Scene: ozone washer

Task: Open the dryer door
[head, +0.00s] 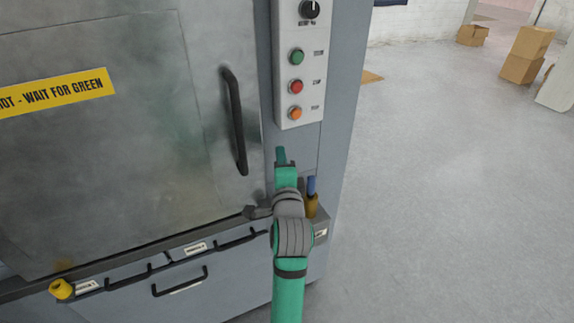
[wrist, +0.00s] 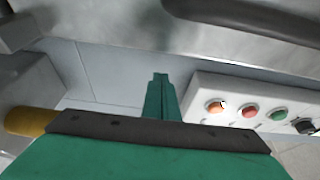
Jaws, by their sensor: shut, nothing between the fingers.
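The dryer door (head: 120,130) is a large scuffed steel panel at the left of the head view, and it looks closed. Its long black vertical handle (head: 238,125) is near the door's right edge. The handle crosses the top of the wrist view (wrist: 240,20). My green gripper (head: 281,156) is shut and empty, to the right of and below the handle's lower end, in front of the grey frame. In the wrist view the fingers (wrist: 158,95) are together, apart from the handle. My gripper hides part of the frame.
A control panel (head: 297,60) with a knob and green, red and orange buttons is just above my gripper. Drawers with black handles (head: 180,281) lie below the door. A yellow-and-blue item (head: 312,197) stands beside my arm. Open floor (head: 440,200) is at right, with cardboard boxes (head: 525,55) far back.

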